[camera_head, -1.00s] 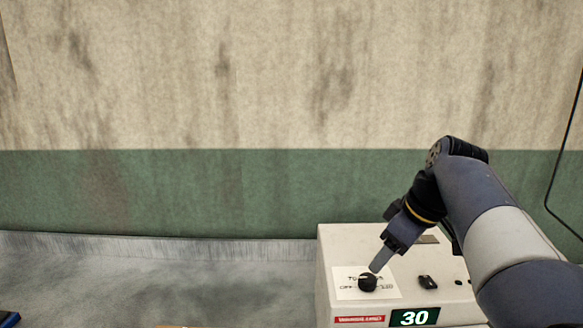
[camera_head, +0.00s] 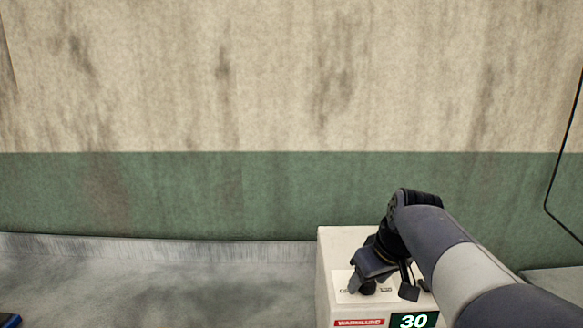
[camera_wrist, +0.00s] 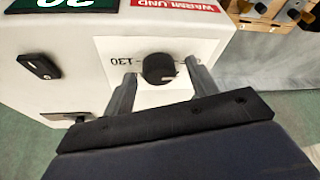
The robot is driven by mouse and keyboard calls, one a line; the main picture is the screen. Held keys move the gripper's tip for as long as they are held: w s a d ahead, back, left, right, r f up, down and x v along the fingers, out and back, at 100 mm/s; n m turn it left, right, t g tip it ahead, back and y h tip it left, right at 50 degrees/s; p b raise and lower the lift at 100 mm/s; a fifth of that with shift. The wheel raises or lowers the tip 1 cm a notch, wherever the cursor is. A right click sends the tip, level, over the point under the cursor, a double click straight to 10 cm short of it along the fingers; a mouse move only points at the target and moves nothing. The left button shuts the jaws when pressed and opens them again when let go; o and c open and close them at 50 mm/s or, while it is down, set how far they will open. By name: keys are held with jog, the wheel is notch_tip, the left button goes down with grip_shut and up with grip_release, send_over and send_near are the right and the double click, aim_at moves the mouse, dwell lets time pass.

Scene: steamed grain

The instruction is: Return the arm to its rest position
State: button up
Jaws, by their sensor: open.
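My arm reaches in from the lower right in the head view, bent down over the white control box (camera_head: 338,243). My gripper (camera_head: 365,287) is at the box's panel with the white label. In the wrist view my gripper (camera_wrist: 160,70) is open, one finger on each side of the black round knob (camera_wrist: 158,69). Gaps show between the knob and both fingers in that view.
The box has a display reading 30 (camera_head: 413,321), a red brand label (camera_head: 359,323) and a black switch (camera_wrist: 38,66). The green and beige wall (camera_head: 200,190) stands behind. A black cable (camera_head: 548,205) hangs at the right.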

jog(key=shift+a+m+h, duration=0.1)
jog(key=shift+m+h, duration=0.6)
jog(key=shift+m, duration=1.05)
jog(key=shift+a+m+h, duration=0.1)
jog(key=shift+m+h, duration=0.6)
jog(key=shift+m, duration=1.05)
jog(key=shift+s+r, duration=0.1)
jog(key=shift+r, duration=0.2)
jog(key=b+v, duration=0.1)
jog(key=v, duration=0.9)
jog(key=shift+s, duration=0.15)
jog(key=shift+s, duration=0.1)
